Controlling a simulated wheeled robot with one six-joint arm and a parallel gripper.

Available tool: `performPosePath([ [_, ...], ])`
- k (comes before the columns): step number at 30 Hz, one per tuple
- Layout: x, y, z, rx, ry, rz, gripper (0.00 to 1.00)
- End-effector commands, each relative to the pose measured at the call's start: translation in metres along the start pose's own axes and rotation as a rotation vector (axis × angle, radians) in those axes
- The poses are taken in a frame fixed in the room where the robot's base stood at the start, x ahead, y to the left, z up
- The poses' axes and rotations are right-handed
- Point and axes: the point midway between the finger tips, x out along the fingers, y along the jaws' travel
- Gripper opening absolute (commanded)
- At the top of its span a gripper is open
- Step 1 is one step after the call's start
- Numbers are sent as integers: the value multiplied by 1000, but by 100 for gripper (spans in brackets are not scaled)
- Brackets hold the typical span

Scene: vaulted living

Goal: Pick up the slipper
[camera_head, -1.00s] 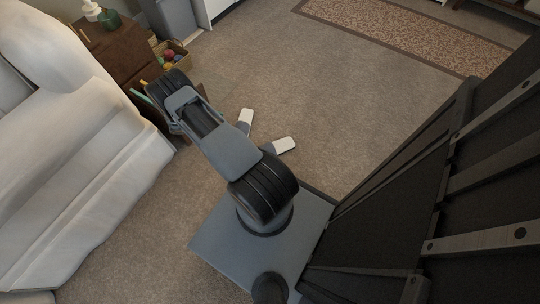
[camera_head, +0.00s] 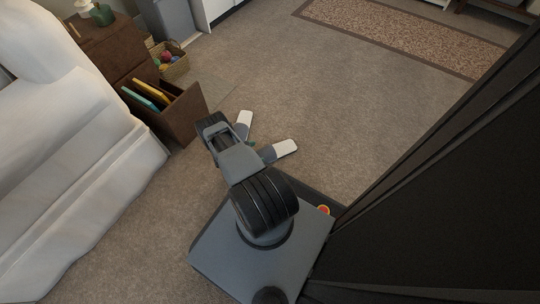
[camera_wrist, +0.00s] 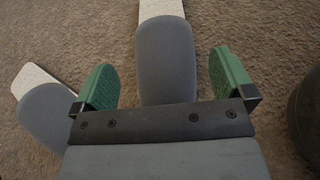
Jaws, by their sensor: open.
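Two slippers with grey toes and white heel ends lie on the carpet. In the head view one slipper (camera_head: 244,121) lies just beyond my arm and the other slipper (camera_head: 286,149) lies to its right. In the wrist view one slipper (camera_wrist: 166,58) reaches between the fingers of my gripper (camera_wrist: 164,86), and the other slipper (camera_wrist: 45,112) lies outside the left finger. My gripper is open, with green pads apart on either side of the middle slipper. I cannot tell whether the pads touch it. In the head view my arm hides most of the gripper.
A brown cabinet with an open drawer (camera_head: 182,118) stands left of my arm, holding yellow and teal items. A wicker basket (camera_head: 172,64) of coloured balls is behind it. A white sofa (camera_head: 70,170) fills the left. Carpet is clear toward the patterned rug (camera_head: 400,35).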

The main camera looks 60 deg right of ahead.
Motion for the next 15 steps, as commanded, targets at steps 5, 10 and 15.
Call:
performPosePath([
  [5,9,0,0,0,1,0,100],
  [10,29,-1,-4,0,1,-3,100],
  [15,51,-1,-3,1,1,-2,100],
])
